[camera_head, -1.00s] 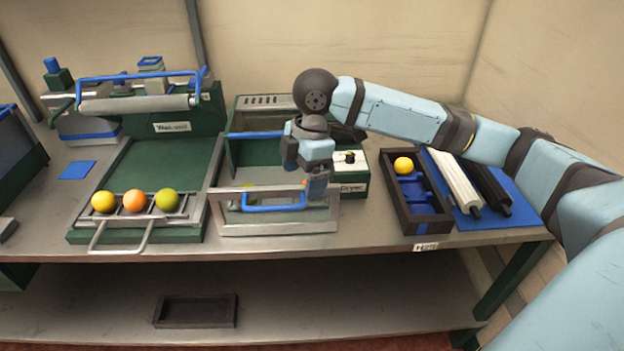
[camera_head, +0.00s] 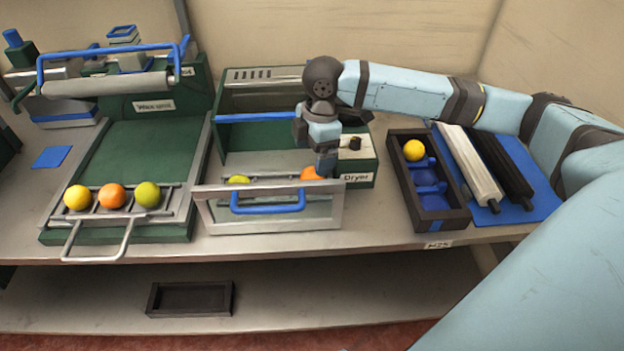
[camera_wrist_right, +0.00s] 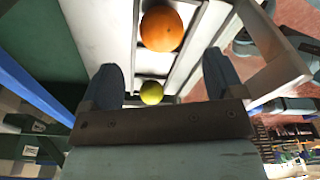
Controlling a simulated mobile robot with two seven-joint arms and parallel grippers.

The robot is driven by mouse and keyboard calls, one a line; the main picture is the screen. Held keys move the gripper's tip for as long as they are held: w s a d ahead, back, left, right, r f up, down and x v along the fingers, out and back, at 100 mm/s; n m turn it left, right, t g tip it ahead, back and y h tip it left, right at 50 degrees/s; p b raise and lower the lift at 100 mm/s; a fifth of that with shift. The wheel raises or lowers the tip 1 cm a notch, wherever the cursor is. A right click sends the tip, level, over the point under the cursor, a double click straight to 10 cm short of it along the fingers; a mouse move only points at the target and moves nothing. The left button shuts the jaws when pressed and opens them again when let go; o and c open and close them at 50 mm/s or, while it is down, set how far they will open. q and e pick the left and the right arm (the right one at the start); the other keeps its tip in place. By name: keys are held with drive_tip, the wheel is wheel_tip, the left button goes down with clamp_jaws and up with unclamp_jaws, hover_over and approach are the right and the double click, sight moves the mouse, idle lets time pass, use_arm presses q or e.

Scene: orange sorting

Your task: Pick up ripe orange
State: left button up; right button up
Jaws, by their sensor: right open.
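An orange-coloured fruit (camera_head: 312,174) lies in the open drawer of the dryer (camera_head: 357,171), partly hidden by my right gripper (camera_head: 325,172). A yellow-green fruit (camera_head: 238,180) lies left of it in the drawer. In the right wrist view, my right gripper (camera_wrist_right: 163,76) is open and empty. The orange-coloured fruit (camera_wrist_right: 161,29) shows beyond its fingertips, and the yellow-green fruit (camera_wrist_right: 151,93) appears between the fingers, farther off. Another orange-coloured fruit (camera_head: 111,196) sits between a yellow and a green one on the rack at left. My left gripper is out of view.
The drawer's front wall (camera_head: 300,211) and blue handle (camera_head: 268,204) stand nearest me. A dark divided box (camera_head: 446,222) holds one yellow fruit (camera_head: 413,150) at right, beside rollers on a blue mat (camera_head: 521,160). An empty dark tray (camera_head: 190,299) lies on the lower shelf.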

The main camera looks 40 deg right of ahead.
sight(312, 175)
drive_tip(key=f, duration=0.2)
drive_tip(key=f+b, duration=0.1)
drive_tip(key=f, duration=0.3)
drive_tip(key=shift+s+a+f, duration=0.1)
drive_tip(key=shift+a+f, duration=0.2)
drive_tip(key=c, duration=1)
